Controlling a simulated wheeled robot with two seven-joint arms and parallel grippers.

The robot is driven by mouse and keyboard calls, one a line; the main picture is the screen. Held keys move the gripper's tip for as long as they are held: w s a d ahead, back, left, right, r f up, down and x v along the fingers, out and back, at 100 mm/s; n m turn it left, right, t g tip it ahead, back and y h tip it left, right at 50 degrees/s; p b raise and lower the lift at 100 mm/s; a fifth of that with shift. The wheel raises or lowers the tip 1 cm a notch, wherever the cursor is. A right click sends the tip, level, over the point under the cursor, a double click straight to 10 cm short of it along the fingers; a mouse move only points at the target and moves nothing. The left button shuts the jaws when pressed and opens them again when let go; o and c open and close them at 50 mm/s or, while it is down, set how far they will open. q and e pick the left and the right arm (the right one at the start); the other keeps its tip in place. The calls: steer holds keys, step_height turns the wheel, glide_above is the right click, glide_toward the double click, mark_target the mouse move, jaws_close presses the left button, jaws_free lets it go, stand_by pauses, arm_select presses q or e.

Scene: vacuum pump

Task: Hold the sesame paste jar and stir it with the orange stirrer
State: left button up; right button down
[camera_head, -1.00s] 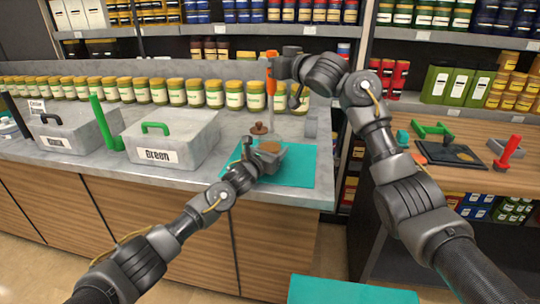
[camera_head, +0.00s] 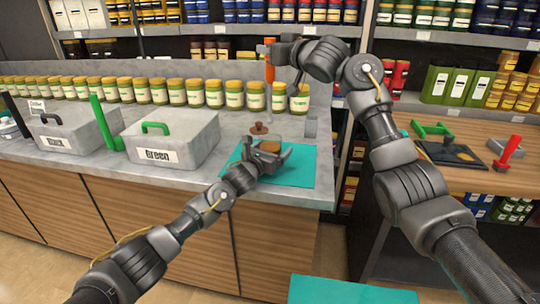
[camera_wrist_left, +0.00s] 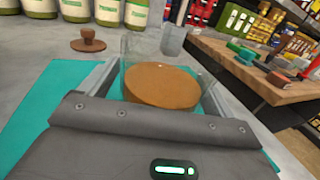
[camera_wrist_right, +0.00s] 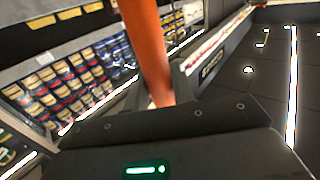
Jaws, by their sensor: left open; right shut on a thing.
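The sesame paste jar (camera_head: 269,147) is clear, with brown paste inside, and stands on a teal mat on the counter. In the left wrist view the open jar (camera_wrist_left: 161,86) sits between the fingers of my left gripper (camera_head: 268,153), which is open around it. The brown lid (camera_head: 259,129) with a knob lies on the counter behind the jar; it also shows in the left wrist view (camera_wrist_left: 88,41). My right gripper (camera_head: 276,56) is shut on the orange stirrer (camera_head: 269,52), held upright high above the counter. Its orange handle also fills the right wrist view (camera_wrist_right: 147,45).
The teal mat (camera_head: 300,178) lies near the counter's right end. A grey box (camera_head: 165,145) with a green handle stands left. A wooden side table (camera_head: 470,182) is right.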

arm_select(q)
steer(key=v, duration=1.2)
